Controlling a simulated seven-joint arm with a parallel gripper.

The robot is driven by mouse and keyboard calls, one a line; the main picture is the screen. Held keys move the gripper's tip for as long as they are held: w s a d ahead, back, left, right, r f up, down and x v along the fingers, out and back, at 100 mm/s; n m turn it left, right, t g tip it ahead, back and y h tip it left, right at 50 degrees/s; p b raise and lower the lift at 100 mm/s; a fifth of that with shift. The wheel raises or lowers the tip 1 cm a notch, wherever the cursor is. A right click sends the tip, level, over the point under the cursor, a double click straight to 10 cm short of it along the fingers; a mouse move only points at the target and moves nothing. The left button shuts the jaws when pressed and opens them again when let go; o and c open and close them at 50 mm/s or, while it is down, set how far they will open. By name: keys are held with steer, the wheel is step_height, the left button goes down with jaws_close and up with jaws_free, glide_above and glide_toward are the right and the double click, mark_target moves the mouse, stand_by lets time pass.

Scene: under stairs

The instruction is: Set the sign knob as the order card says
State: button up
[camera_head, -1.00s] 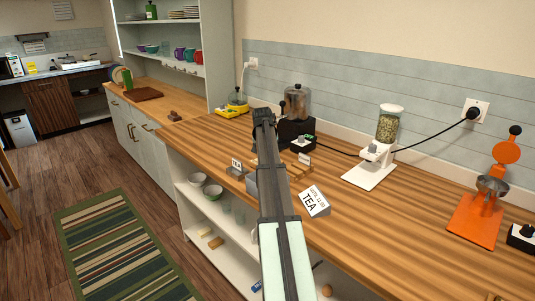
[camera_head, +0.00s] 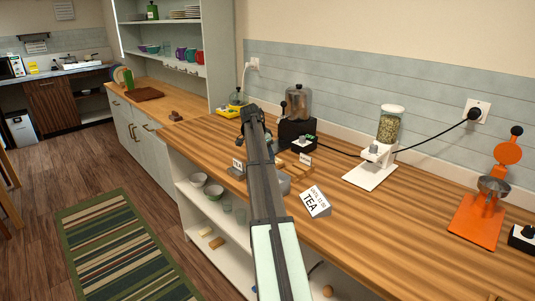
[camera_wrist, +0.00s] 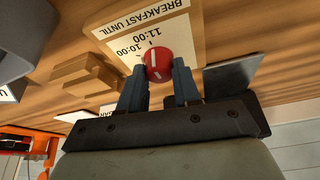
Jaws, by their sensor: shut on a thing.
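In the wrist view a cream sign (camera_wrist: 190,35) with a wooden edge reads, upside down, "BREAKFAST UNTIL", with "11:00" and "10:00" below. Its round red knob (camera_wrist: 164,72) has a white line, which points roughly toward the tick by 11:00. My gripper (camera_wrist: 159,82) is shut on the knob, one dark finger on each side. In the head view my gripper (camera_head: 252,110) is over the wooden counter, and sign and knob cannot be made out there. A white tilted card (camera_head: 315,202) reads "TEA" under a small "until" line whose time is hard to read.
A small TEA label (camera_head: 237,164) stands left of my arm. A dark-based machine (camera_head: 298,132), a white grinder (camera_head: 372,172) with its cord and an orange stand (camera_head: 478,220) are along the back and right. The front right of the counter (camera_head: 390,235) is clear.

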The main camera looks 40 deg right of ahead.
stand_by(0.4)
steer(key=o, duration=1.1)
steer(key=shift+c, duration=0.2)
steer(key=v, duration=1.4)
steer(key=shift+w+d+f, duration=0.1)
steer(key=shift+w, duration=0.05)
